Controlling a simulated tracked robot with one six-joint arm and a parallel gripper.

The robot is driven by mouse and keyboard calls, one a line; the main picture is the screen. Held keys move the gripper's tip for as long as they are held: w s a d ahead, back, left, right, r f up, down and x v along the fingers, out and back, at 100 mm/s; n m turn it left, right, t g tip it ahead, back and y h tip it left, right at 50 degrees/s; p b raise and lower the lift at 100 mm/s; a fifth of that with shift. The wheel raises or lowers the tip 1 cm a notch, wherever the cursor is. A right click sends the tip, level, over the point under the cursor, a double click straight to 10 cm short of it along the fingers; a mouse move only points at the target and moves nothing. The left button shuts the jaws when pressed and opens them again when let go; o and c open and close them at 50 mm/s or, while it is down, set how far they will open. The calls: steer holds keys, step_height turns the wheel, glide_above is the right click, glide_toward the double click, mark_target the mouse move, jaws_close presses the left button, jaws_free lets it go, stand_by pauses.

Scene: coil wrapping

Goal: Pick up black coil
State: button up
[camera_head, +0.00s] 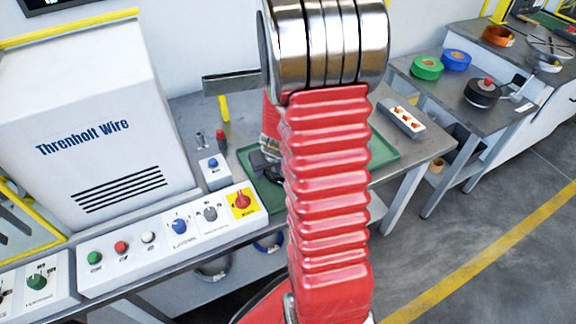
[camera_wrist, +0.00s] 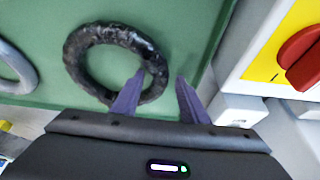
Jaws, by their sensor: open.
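The black coil (camera_wrist: 75,62) is a rough dark ring lying flat on a green tray (camera_wrist: 200,25) in the wrist view. My gripper (camera_wrist: 161,73) is open with two purple fingers. The left fingertip overlaps the coil's inner edge, and the right fingertip is just outside its right side. The coil's right rim shows between the fingertips; I cannot tell whether they touch it. In the head view the green tray (camera_head: 385,150) is partly hidden behind my red arm, and I cannot make out the coil clearly there.
A grey coil (camera_wrist: 12,68) lies at the wrist view's left edge. A control panel with a red knob (camera_wrist: 302,57) on yellow stands close to the right; the knob also shows in the head view (camera_head: 242,200). A white machine (camera_head: 95,120) stands at left.

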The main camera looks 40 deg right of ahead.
steer(key=shift+c, duration=0.6)
jaws_close()
stand_by(0.3)
